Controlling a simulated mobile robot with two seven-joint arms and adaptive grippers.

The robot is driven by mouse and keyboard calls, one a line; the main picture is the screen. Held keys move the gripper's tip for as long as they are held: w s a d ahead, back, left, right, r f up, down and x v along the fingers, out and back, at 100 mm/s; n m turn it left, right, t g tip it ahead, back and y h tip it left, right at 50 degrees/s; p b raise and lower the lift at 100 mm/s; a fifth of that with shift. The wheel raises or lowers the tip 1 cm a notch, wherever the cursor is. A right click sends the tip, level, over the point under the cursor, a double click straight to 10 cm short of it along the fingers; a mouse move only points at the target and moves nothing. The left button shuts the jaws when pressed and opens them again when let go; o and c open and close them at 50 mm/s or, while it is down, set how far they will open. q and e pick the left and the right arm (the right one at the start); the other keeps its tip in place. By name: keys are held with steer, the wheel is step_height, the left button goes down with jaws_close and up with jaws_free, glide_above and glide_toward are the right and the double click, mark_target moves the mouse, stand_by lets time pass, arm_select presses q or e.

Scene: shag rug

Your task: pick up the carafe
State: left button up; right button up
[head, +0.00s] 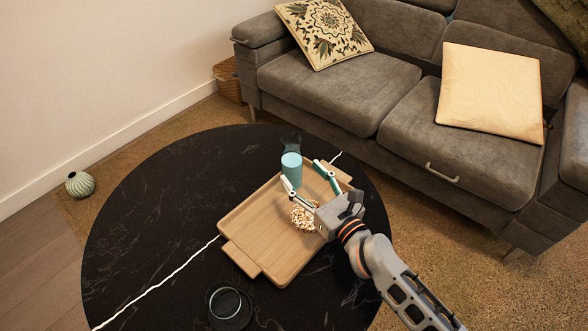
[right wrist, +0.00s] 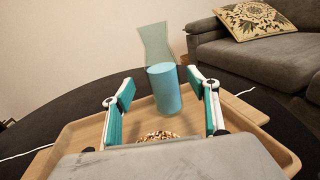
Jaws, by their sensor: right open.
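The carafe (head: 291,170) has a clear, flared glass top and a light-blue lower part. It stands at the far end of the wooden tray (head: 243,224) on the round table. In the right wrist view the carafe (right wrist: 163,90) is ahead, near the middle, and appears between the fingers. My right gripper (head: 303,174) is open and empty. Its two fingers point at the carafe from the near side; I cannot tell whether they touch it. The right wrist view also shows the open gripper (right wrist: 161,80). My left gripper is not in view.
A pile of nut-like pieces (head: 301,215) lies on the tray below my right gripper. A dark glass vessel (head: 228,304) stands at the table's near side. The black table (head: 150,215) is clear on the left. A grey sofa (head: 340,92) stands behind.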

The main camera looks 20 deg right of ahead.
mark_target(298, 168)
steer(key=b+x, duration=0.1)
steer(key=x, duration=0.4)
steer(key=shift+w+f, duration=0.2)
steer(key=shift+w, duration=0.15)
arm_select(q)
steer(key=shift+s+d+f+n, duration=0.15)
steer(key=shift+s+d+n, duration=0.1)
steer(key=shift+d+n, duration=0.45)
arm_select(e)
steer(key=shift+w+r, duration=0.15)
steer(key=shift+w, duration=0.2)
steer(key=c, duration=1.6)
